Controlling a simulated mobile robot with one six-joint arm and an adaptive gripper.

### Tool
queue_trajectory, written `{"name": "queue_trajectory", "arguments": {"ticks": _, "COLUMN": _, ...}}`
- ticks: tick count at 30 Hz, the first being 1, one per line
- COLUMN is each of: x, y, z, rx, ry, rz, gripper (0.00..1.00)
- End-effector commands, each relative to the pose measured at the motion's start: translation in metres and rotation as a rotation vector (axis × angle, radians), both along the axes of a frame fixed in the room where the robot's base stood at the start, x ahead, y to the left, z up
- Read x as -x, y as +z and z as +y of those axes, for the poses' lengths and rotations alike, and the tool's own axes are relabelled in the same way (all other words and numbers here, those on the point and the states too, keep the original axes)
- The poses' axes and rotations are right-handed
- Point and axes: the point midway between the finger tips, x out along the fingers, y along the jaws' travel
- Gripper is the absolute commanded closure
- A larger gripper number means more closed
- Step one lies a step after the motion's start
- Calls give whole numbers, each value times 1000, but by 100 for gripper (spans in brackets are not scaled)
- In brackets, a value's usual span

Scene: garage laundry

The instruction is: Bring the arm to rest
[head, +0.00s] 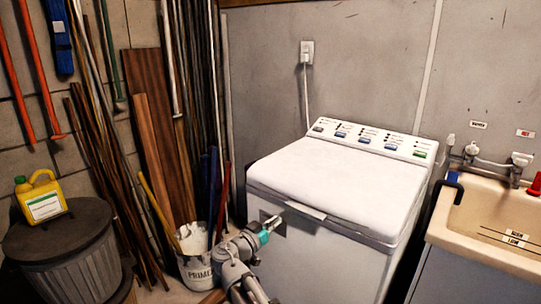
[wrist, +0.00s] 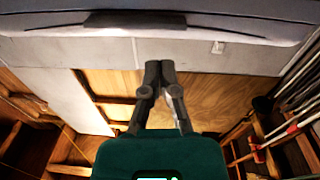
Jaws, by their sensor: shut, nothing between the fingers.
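My gripper (head: 276,220) is in front of the white washing machine (head: 325,175), near its front left edge below the lid. Its fingers point up toward the machine's front. In the wrist view my gripper (wrist: 159,66) has its two dark fingertips together, with nothing between them. The underside of a pale overhanging edge (wrist: 200,32) runs across the top of the wrist view. I cannot tell from the pictures whether the fingers touch the machine. The washing machine lid is down.
A white primer bucket (head: 198,272) with poles stands left of my arm. A lidded grey bin (head: 65,262) bears a yellow jug (head: 42,197). Long boards and poles (head: 160,130) lean on the wall. A beige sink (head: 490,222) stands right of the machine.

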Motion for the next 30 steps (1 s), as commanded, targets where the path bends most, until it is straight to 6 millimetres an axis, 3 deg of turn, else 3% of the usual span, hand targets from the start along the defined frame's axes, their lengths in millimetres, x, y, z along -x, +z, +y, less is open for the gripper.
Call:
{"name": "queue_trajectory", "arguments": {"ticks": 9, "x": 14, "y": -60, "z": -82, "rx": -78, "ry": -145, "rz": 384, "gripper": 100}}
{"name": "queue_trajectory", "arguments": {"ticks": 15, "x": 34, "y": -101, "z": -124, "rx": -160, "ry": -176, "rz": 667, "gripper": 100}}
{"name": "queue_trajectory", "arguments": {"ticks": 22, "x": 63, "y": -142, "z": -156, "rx": -278, "ry": -125, "rz": 975, "gripper": 100}}
{"name": "queue_trajectory", "arguments": {"ticks": 30, "x": 100, "y": -178, "z": -172, "rx": -435, "ry": 56, "rz": 1281, "gripper": 100}}
